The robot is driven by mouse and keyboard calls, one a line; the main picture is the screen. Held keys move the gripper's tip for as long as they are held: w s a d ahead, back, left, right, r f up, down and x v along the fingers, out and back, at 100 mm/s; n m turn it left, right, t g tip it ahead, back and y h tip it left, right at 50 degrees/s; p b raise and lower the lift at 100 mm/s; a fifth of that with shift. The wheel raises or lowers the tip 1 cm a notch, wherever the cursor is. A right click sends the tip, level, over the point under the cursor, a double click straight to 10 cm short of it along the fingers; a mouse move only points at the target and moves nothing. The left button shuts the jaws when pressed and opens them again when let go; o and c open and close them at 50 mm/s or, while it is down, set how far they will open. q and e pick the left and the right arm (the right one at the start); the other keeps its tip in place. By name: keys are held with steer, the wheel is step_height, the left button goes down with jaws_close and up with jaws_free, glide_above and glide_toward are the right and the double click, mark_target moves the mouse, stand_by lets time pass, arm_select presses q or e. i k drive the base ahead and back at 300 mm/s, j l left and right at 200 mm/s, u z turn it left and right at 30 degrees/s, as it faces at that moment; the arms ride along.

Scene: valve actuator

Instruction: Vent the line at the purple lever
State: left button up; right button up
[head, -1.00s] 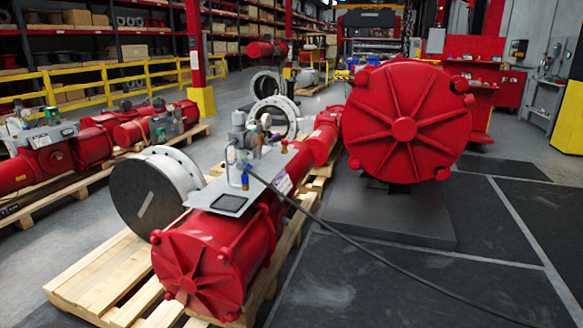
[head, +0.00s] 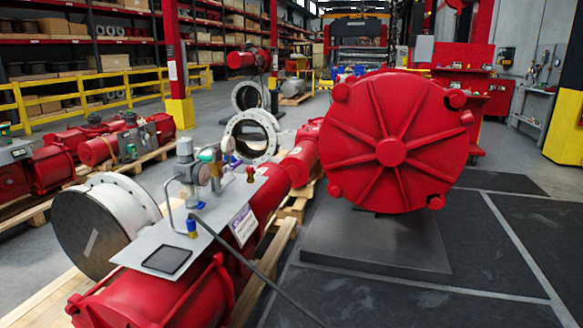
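A grey control plate (head: 222,212) sits on top of the near red actuator (head: 160,295). It carries a small cluster of valves and gauges: a grey regulator (head: 186,160), a green part (head: 206,156) and a blue fitting (head: 192,229). A small bluish-purple part (head: 228,146) shows at the back of the cluster; it is too small to tell whether it is the purple lever or how it is turned. A red knob (head: 250,174) stands on the plate's far end. Neither of my grippers is in view.
A large red actuator (head: 390,152) stands on a dark plinth (head: 375,255) to the right. A black hose (head: 262,280) runs from the plate to the floor. Dark floor mats (head: 490,240) at right are clear.

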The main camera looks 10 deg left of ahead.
mark_target(225, 169)
steer(key=i+z, duration=0.2)
steer(key=i, duration=0.95)
steer(key=i+l+u, duration=0.1)
steer(key=i, duration=1.05)
steer(key=i+u, duration=0.9)
steer(key=k+l, duration=0.05)
steer(key=k, duration=0.05)
